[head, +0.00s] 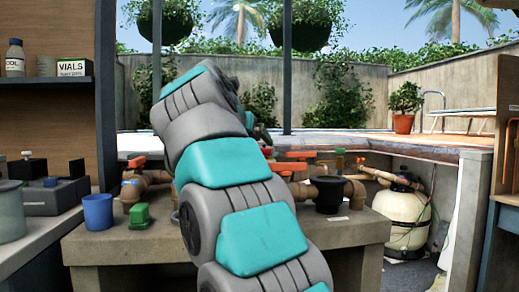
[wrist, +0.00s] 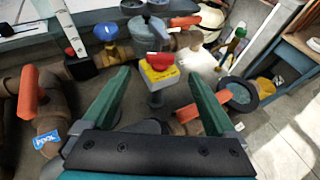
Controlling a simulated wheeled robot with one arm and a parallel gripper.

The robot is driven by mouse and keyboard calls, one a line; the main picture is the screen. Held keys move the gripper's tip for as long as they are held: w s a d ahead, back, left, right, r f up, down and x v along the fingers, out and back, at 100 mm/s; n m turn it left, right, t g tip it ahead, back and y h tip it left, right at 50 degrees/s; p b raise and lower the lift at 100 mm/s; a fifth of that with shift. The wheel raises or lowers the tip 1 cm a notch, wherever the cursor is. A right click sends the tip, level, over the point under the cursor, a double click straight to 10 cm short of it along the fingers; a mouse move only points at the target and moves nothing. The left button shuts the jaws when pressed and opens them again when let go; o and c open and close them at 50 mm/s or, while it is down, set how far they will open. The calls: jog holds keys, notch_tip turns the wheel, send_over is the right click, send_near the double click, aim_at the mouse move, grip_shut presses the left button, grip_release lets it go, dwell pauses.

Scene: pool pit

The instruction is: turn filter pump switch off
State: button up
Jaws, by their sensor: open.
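A yellow box with a red knob (wrist: 159,63), which looks like the pump switch, stands on a grey post in the wrist view. It shows between and just beyond the fingertips of my gripper (wrist: 159,76). My gripper is open, its two green fingers spread to either side of the box, with nothing between them that I can see gripped. I cannot tell how far the fingers are from the knob. In the head view my arm hides the switch and most of my gripper.
A pipe with an orange handle (wrist: 32,93) and a "POOL" label is at left in the wrist view. A blue-handled valve (wrist: 108,34) stands behind. A blue cup (head: 98,212) and green block (head: 139,215) sit on the concrete ledge (head: 105,247). A cream filter tank (head: 403,217) stands right.

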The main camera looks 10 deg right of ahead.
aim_at(263, 149)
jog(key=x, duration=0.7)
jog(key=shift+w+d+p, duration=0.15)
jog(key=shift+p, duration=0.2)
jog(key=c, duration=1.4)
jog(key=shift+o, duration=0.2)
jog(key=shift+n+y, duration=0.5)
jog(key=shift+d+r+n+t+y+p, duration=0.1)
jog(key=shift+r+n+t+y+p, duration=0.1)
jog(key=shift+n+t+y+p, duration=0.7)
jog(key=shift+d+f+n+y+p, duration=0.1)
jog(key=shift+d+n+y+p, duration=0.1)
jog(key=shift+n+y+p, duration=1.05)
jog(key=shift+d+n+y, duration=0.15)
jog(key=shift+n+y, duration=0.2)
jog(key=shift+y, duration=0.3)
